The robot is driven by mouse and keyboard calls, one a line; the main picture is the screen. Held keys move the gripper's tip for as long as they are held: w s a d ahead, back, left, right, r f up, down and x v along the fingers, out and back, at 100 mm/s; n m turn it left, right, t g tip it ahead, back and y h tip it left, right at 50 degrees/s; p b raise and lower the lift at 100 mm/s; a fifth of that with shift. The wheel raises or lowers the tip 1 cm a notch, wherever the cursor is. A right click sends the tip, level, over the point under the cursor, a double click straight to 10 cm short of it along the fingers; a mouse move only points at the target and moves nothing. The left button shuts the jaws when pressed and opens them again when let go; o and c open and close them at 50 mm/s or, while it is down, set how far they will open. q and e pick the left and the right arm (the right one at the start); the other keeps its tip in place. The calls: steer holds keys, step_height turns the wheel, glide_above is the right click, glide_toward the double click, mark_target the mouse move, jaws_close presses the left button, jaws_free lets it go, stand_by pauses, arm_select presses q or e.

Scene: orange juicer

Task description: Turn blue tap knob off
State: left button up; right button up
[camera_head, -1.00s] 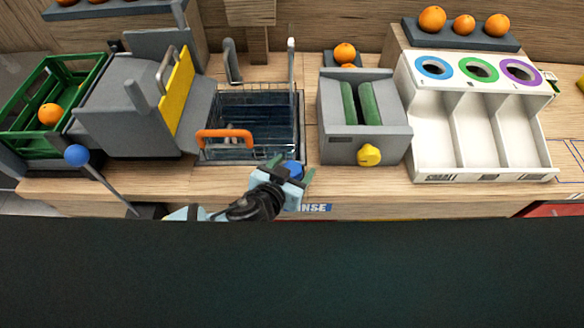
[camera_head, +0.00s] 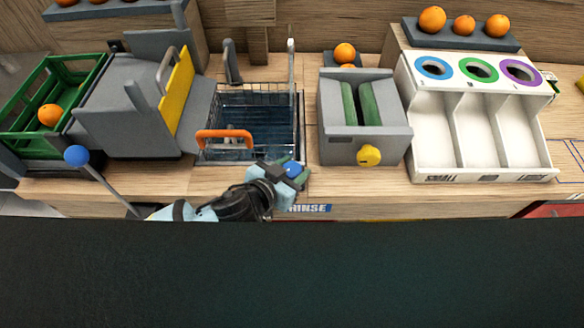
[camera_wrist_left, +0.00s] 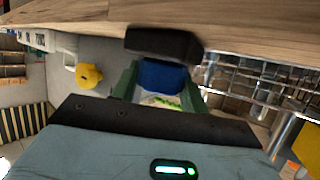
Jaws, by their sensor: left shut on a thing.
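The blue tap knob (camera_head: 292,169) is on the front of the counter, just below and right of the sink basin (camera_head: 258,128). My left gripper (camera_head: 291,172) is at the knob, with its green fingers on either side of it. In the left wrist view the blue knob (camera_wrist_left: 160,76) sits between the two green fingers, and the gripper (camera_wrist_left: 158,82) is shut on it. A dark block is just beyond the knob in that view. A "RINSE" label (camera_head: 309,208) shows below the gripper. My right gripper is not in view.
A wire basket with an orange handle (camera_head: 224,134) is in the sink. The grey juicer with a yellow knob (camera_head: 369,155) stands to the right. The white sorting tray (camera_head: 480,176) is further right. A blue-balled lever (camera_head: 77,155) stands at the left.

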arm_select(q)
steer(key=m+g+h, duration=0.2)
steer(key=m, duration=0.1)
steer(key=shift+w+h, duration=0.1)
steer(key=shift+h, duration=0.2)
steer(key=shift+m+g+h+b, duration=0.3)
steer(key=shift+m+g+h, duration=0.2)
steer(key=shift+m+g, duration=0.5)
steer(key=shift+g, duration=0.3)
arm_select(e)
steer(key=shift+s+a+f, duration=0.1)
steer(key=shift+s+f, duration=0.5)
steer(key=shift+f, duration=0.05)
arm_select(q)
steer(key=shift+m+h, duration=0.3)
steer(key=shift+h, duration=0.1)
steer(key=o, duration=1)
steer(key=shift+g, duration=0.3)
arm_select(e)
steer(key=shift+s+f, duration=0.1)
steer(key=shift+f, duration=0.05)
arm_select(q)
steer(key=shift+v, duration=4)
steer(key=shift+d, duration=0.1)
